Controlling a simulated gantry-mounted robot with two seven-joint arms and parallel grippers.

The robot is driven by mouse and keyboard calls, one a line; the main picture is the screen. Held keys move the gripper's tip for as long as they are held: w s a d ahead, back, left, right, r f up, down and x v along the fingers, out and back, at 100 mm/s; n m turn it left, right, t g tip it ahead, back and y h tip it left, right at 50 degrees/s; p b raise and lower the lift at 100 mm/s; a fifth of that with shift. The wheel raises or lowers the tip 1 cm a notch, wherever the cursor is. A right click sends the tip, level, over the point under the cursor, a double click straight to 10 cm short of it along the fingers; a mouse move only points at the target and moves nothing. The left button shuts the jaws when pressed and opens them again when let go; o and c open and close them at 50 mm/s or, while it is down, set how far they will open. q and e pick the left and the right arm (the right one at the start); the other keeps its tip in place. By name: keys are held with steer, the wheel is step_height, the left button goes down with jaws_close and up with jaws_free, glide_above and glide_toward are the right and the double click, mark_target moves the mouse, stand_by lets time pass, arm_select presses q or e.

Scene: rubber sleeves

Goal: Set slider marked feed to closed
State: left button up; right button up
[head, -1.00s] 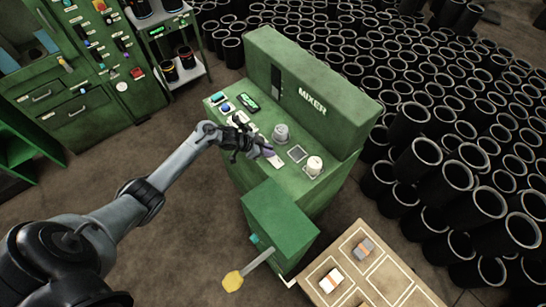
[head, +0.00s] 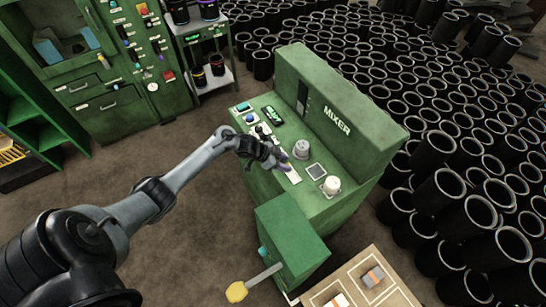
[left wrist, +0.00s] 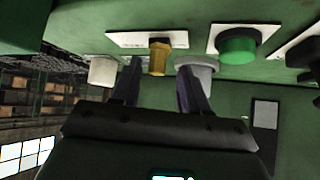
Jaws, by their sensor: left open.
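The green mixer (head: 338,122) has a control top with knobs, buttons and small white plates. No marking "feed" is readable, so I cannot tell for sure which control is the slider. In the left wrist view, my open left gripper (left wrist: 160,88) has one finger on each side of a brass-coloured post (left wrist: 158,59) on a white plate. Whether the fingers touch it is unclear. A green button (left wrist: 237,46) is right of it. My right gripper is not in view.
A grey knob (head: 301,148) and a white knob (head: 331,186) stand on the mixer top near the gripper. A lower green box (head: 292,235) with a yellow-ended lever (head: 237,291) is in front. Many black sleeves (head: 440,190) crowd the right. Open floor lies left.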

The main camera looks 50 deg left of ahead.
arm_select(q)
steer(key=v, duration=0.9)
steer(key=s+d+y+p, duration=0.1)
steer(key=d, duration=0.3)
steer(key=s+d+r+y+p, duration=0.1)
steer(key=s+d+p, duration=0.1)
steer(key=d, duration=0.2)
steer(key=s+d+r+y+p, duration=0.1)
steer(key=s+d+p, duration=0.1)
steer(key=d, duration=0.2)
steer(key=shift+s+d+y, duration=0.1)
steer(key=shift+s+y, duration=0.1)
steer(key=shift+y, duration=0.1)
steer(key=s+d+r+n+g+p, duration=0.2)
steer(key=s+d+r, duration=0.2)
steer(key=s+r, duration=0.2)
steer(key=s+d+r+n+g+y+p, duration=0.1)
steer(key=s+d+r, duration=0.4)
steer(key=s, duration=0.6)
steer(key=shift+d+r+n+g+p, duration=0.3)
steer(key=shift+r+n+g+p, duration=0.2)
steer(key=shift+r+n+p, duration=0.3)
